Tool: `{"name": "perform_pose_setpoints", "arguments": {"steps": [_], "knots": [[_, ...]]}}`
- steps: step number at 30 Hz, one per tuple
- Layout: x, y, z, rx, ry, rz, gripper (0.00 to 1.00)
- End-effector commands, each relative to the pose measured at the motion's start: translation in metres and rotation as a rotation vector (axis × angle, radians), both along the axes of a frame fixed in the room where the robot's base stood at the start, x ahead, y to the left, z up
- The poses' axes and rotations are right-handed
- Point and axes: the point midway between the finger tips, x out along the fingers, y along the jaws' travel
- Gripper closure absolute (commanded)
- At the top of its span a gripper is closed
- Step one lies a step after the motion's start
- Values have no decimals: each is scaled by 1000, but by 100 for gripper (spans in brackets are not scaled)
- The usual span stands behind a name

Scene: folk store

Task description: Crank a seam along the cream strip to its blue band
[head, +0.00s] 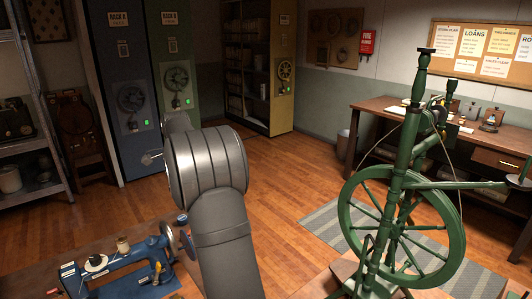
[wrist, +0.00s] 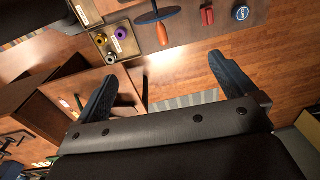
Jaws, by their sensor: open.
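A blue sewing machine (head: 128,272) stands on the wooden table at the lower left of the head view, with a wheel (head: 167,238) at its right end. In the wrist view, a wheel seen edge-on (wrist: 157,16) with an orange handle (wrist: 162,34) shows at the top, by the table edge. My gripper (wrist: 165,90) is open and empty, its two dark fingers wide apart, some way from the handle. My gripper cannot be made out in the head view. I cannot make out the cream strip or its blue band in either view.
A tray of small spools (wrist: 116,44), a red block (wrist: 207,17) and a round blue tin (wrist: 241,13) lie near the wheel. A green spinning wheel (head: 402,225) stands at the right. Open wooden floor (head: 290,180) lies beyond my arm.

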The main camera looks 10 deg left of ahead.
Motion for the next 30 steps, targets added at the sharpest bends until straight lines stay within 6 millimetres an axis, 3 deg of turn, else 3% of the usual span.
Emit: {"name": "perform_pose_setpoints", "arguments": {"steps": [1, 9, 14, 30], "knots": [[0, 0, 0, 0, 0, 0, 6], [0, -1, -3, 3, 0, 54, 56], [2, -4, -10, 21, -6, 271, 56], [9, -19, -43, 93, -135, 1269, 56]]}}
